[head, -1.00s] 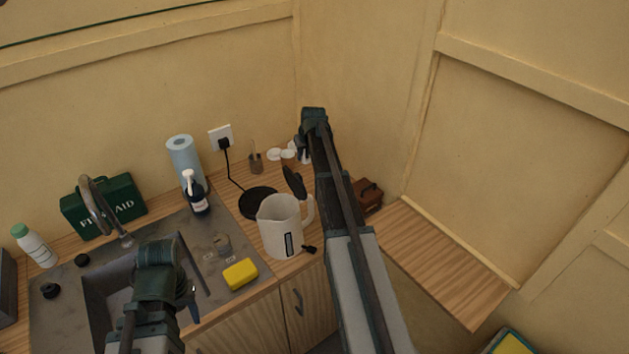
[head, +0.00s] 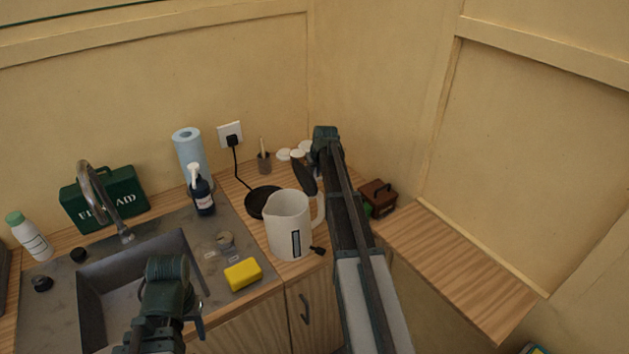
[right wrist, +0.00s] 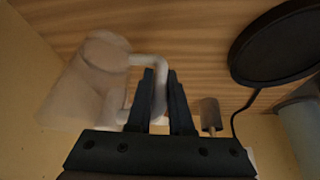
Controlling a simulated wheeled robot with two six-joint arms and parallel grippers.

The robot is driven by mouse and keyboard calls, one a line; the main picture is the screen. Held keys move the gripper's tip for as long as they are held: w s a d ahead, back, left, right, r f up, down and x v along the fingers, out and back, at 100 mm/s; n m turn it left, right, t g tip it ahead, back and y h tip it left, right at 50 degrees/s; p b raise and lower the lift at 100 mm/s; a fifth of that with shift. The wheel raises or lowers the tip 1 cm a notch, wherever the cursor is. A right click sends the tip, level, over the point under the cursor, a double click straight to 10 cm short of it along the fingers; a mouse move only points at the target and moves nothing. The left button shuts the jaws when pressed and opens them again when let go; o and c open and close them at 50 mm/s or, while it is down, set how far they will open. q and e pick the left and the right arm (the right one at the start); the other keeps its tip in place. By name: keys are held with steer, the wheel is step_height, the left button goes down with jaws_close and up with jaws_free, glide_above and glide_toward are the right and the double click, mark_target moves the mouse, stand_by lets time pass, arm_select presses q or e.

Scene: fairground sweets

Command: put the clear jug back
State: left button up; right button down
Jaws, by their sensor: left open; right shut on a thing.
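The clear jug (right wrist: 82,85) is a see-through, pale vessel at the left of the right wrist view, tilted in that picture. My right gripper (right wrist: 160,76) is shut on its handle, which passes between the two dark fingers. I cannot tell whether the jug touches the wooden surface behind it. In the head view my right arm reaches to the back corner of the counter and hides most of the jug and the fingertips. My left gripper (head: 197,318) is open and empty at the front of the sink.
A white kettle (head: 290,227) with a raised dark lid stands beside my right arm, in front of a black round base (head: 262,202). A small holder (head: 264,163), pale discs (head: 284,154) and a brown box (head: 378,197) are near. The right-hand shelf (head: 455,260) is bare.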

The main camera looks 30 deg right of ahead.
steer(key=shift+f, duration=0.6)
arm_select(q)
steer(key=shift+f, duration=0.45)
arm_select(e)
steer(key=shift+r, duration=0.1)
arm_select(q)
steer(key=shift+f, duration=0.1)
arm_select(e)
steer(key=c, duration=1.3)
jaws_free()
steer(key=o, duration=0.5)
